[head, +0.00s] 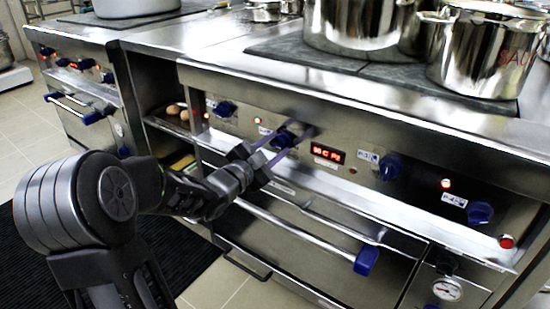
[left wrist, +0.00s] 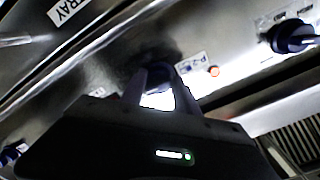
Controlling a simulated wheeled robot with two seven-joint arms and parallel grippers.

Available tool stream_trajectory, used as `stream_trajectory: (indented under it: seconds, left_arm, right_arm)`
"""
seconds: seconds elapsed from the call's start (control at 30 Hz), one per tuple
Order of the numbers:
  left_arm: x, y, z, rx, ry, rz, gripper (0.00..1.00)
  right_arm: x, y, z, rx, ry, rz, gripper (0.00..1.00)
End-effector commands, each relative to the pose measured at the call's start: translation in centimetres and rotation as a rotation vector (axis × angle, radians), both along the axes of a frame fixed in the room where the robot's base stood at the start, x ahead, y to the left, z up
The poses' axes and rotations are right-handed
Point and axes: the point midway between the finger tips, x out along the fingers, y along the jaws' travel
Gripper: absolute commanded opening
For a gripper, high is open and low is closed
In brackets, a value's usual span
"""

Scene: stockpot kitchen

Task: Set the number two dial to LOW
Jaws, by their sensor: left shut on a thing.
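The number two dial (head: 284,137) is a blue knob on the stove's steel front panel, left of the red digital display. My left gripper (head: 291,135) reaches it from the lower left and is shut on it, with a finger on either side. In the left wrist view my left gripper (left wrist: 168,82) points at the panel beside the P-2 label (left wrist: 189,62), and the fingers hide most of the knob. I cannot read which mark the dial points to. My right gripper is in neither view.
Other blue dials sit on the same panel: one to the left (head: 224,109) and two to the right (head: 391,167) (head: 480,212). An oven handle (head: 300,232) runs below my gripper. Steel pots (head: 475,52) stand on the cooktop above.

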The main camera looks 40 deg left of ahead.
Motion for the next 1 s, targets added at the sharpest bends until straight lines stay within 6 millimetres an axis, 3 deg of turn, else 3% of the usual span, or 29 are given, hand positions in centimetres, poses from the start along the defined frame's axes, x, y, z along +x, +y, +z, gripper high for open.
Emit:
stream_trajectory:
  seconds: [0.1,0.3,0.9,0.93,1.0]
  left_arm:
    - [0.0,0.0,-0.4,0.086,0.000,0.000,0.00]
    - [0.0,0.0,-0.2,0.189,0.003,-0.001,0.00]
    - [0.0,0.0,0.0,0.241,0.007,-0.001,0.00]
    - [0.0,0.0,0.0,0.241,0.007,-0.001,0.38]
    - [0.0,0.0,0.0,0.241,0.007,-0.001,0.44]
  right_arm:
    - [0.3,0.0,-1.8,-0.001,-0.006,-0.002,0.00]
    - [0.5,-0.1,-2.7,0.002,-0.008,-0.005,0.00]
    - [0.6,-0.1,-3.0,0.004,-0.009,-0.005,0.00]
    - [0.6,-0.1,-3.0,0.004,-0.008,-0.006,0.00]
    - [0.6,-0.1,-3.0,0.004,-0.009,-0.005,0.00]
